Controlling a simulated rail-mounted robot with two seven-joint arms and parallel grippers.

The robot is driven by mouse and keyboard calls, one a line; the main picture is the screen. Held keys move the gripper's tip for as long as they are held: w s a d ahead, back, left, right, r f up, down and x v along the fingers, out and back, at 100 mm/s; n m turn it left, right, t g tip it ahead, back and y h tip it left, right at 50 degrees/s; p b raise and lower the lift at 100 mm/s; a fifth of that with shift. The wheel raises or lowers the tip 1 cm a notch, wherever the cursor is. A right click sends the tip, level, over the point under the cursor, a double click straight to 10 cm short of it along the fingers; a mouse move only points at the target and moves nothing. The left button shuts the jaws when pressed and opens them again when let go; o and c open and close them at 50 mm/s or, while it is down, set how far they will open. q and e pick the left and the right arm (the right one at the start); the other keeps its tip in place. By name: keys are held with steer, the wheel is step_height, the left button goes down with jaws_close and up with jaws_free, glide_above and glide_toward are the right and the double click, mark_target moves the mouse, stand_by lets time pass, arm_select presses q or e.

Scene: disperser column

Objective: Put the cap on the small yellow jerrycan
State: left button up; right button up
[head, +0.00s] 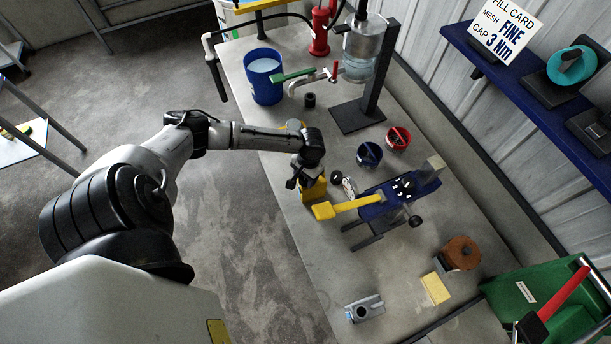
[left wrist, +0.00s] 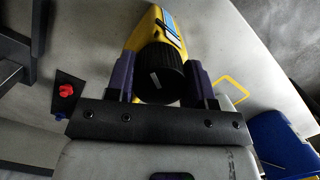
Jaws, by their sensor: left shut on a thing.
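The small yellow jerrycan (head: 315,188) stands near the table's left edge, partly hidden under my left gripper (head: 301,176). In the left wrist view the jerrycan (left wrist: 152,32) shows a blue label. A black ribbed cap (left wrist: 160,74) with a white mark lies between the two purple fingers of my left gripper (left wrist: 160,80), which is shut on it. The cap is over the jerrycan's top in this view. I cannot tell whether it touches the neck or is held just above it. My right gripper is not in view.
A blue bucket (head: 262,78), a small black cylinder (head: 310,100) and a column stand (head: 358,115) are farther back.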

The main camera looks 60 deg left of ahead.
arm_select(q)
steer(key=o, duration=1.4)
steer(key=shift+o, duration=0.2)
steer(key=shift+r, duration=0.15)
steer(key=shift+r+p, duration=1.5)
steer(key=shift+p, duration=0.5)
steer(key=shift+r+p, duration=1.9)
steer(key=shift+p, duration=0.45)
steer(key=shift+a+f, duration=0.1)
